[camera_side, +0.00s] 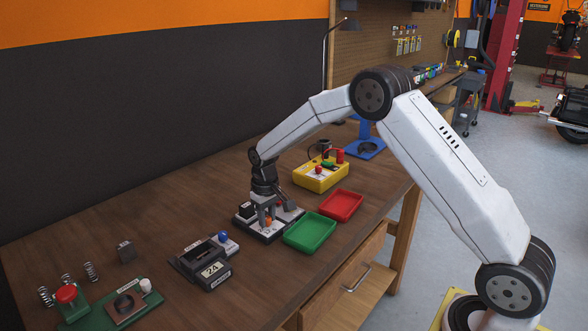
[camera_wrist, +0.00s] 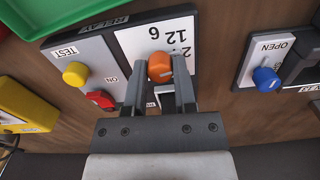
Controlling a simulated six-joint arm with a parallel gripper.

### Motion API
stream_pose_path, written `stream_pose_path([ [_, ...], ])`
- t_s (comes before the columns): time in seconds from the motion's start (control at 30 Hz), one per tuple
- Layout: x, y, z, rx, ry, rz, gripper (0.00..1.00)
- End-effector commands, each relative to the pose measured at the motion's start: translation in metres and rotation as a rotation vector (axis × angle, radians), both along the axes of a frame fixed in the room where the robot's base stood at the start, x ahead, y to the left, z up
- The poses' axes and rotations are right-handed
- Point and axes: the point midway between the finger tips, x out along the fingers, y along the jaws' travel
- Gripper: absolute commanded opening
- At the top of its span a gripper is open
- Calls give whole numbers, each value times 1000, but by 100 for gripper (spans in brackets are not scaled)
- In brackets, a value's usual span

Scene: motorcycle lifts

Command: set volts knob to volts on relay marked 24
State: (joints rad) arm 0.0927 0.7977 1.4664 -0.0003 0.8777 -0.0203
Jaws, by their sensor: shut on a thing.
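The orange volts knob (camera_wrist: 160,67) sits on a white dial plate (camera_wrist: 135,42) of the relay board, among printed 6, 12 and a partly hidden figure starting with 2. My gripper (camera_wrist: 160,82) is shut on this knob, one finger on each side. Its pointer direction is not visible. In the side view my gripper (camera_side: 267,216) points down at the relay board (camera_side: 246,226) behind the green tray. A dark unit (camera_side: 202,262) to the left carries a white label (camera_side: 213,270) that seems to read 24, though small. A blue knob (camera_side: 224,237) stands beside it.
The green tray (camera_side: 309,233) and red tray (camera_side: 341,205) lie right of the board, with a yellow meter (camera_side: 320,175) behind. In the wrist view a yellow TEST knob (camera_wrist: 75,74) and red knob (camera_wrist: 100,99) stand left; the blue OPEN knob (camera_wrist: 266,80) is right.

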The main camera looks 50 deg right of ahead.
Motion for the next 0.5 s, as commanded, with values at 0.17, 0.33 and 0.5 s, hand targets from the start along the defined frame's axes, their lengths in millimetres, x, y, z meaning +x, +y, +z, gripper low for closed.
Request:
stream_pose_path([
  [0.17,0,0,1,0,-1,-108,0],
  [0.33,0,0,1,0,-1,-168,0],
  [0.5,0,0,1,0,-1,-190,0],
])
